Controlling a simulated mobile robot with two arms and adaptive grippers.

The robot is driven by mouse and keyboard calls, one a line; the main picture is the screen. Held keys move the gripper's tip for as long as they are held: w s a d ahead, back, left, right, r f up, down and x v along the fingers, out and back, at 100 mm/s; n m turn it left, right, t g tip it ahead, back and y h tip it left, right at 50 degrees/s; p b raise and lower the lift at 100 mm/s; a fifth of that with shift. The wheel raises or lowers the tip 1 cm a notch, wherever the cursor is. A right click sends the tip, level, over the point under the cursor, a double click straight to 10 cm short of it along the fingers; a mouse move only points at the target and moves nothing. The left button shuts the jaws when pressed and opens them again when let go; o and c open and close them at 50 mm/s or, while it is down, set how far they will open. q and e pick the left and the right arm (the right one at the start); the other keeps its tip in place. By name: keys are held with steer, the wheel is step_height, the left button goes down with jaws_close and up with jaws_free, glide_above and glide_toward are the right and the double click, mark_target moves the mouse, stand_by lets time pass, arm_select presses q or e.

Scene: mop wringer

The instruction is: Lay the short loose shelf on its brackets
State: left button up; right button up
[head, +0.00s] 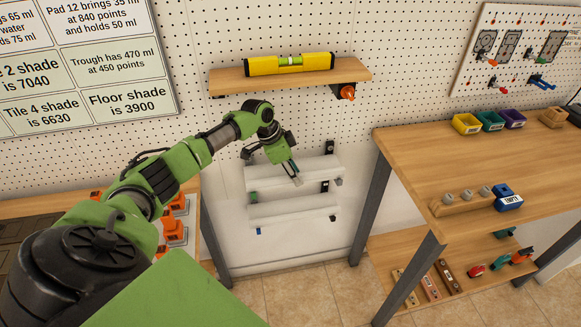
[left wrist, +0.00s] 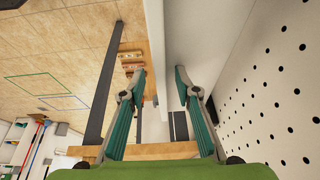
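Two short white shelf boards are on the wall below a wooden shelf: an upper one (head: 320,171) and a lower one (head: 293,209). I cannot tell which is loose, or how firmly either sits on its supports. A dark bracket (head: 329,147) shows above the upper board's right part. My left gripper (head: 295,175) is at the upper board's middle and hides part of it. In the left wrist view its fingers (left wrist: 160,75) are spread, with a long white board edge (left wrist: 154,45) running between them, nearer the left finger. Contact is unclear. My right gripper is out of view.
The wooden shelf (head: 225,80) above carries a yellow spirit level (head: 262,66). A wooden workbench (head: 480,155) with a dark leg (head: 371,205) stands to the right, close to the boards. Another bench with orange items (head: 176,228) is at left, behind my arm.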

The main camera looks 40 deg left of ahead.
mark_target(258, 182)
arm_select(q)
steer(key=shift+r, duration=0.3)
steer(key=s+a, duration=0.2)
steer(key=s, duration=0.1)
steer(key=s+a, duration=0.5)
steer(key=s, duration=0.1)
steer(key=shift+s+a+r, duration=0.25)
steer(key=shift+s+a, duration=0.05)
steer(key=shift+s, duration=0.1)
